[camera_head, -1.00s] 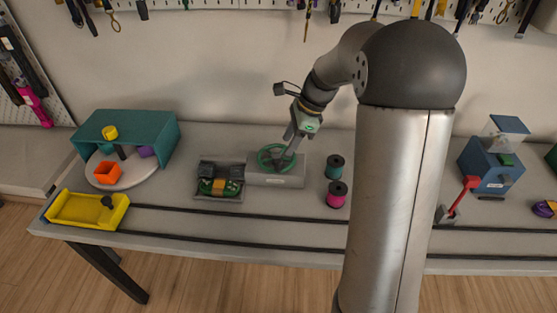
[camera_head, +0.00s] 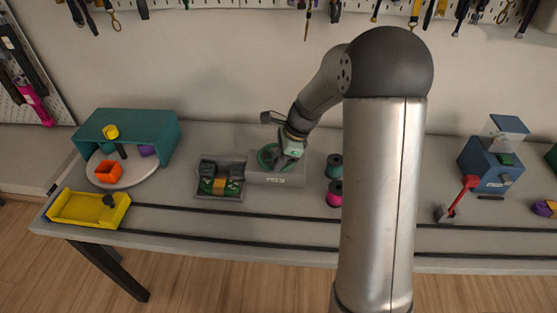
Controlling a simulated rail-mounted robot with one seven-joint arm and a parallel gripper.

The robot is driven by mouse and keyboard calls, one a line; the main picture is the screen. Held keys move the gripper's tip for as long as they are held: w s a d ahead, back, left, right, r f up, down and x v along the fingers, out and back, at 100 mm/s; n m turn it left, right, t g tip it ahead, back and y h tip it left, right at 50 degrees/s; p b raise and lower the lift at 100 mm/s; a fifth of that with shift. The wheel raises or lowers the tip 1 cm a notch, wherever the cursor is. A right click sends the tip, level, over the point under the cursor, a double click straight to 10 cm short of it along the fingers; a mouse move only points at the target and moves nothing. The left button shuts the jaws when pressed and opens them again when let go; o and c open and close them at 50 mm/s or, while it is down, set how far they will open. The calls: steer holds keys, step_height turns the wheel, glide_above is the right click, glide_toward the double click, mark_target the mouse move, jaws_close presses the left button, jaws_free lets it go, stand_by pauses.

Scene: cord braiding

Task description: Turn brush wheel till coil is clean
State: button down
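A green wheel (camera_head: 266,156) lies on top of a grey box (camera_head: 276,181) near the middle of the bench. My gripper (camera_head: 284,160) points down at the right part of the wheel and overlaps it in the picture. Its fingers are too small and too covered to show whether they are open or hold the rim. To the left, joined to the box, is a grey tray (camera_head: 218,195) with dark blocks, green parts and an orange-yellow piece (camera_head: 220,187), which may be the coil. I cannot tell how clean it is.
A teal spool (camera_head: 334,165) and a pink spool (camera_head: 335,192) stand right of the box. A blue machine with a red lever (camera_head: 470,184) is farther right. A yellow tray (camera_head: 88,208) and a teal shelter (camera_head: 155,137) are at left. Dark rails (camera_head: 230,218) cross the front.

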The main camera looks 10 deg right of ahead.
mark_target(288, 166)
steer(key=shift+d+n, duration=0.2)
steer(key=shift+n, duration=0.1)
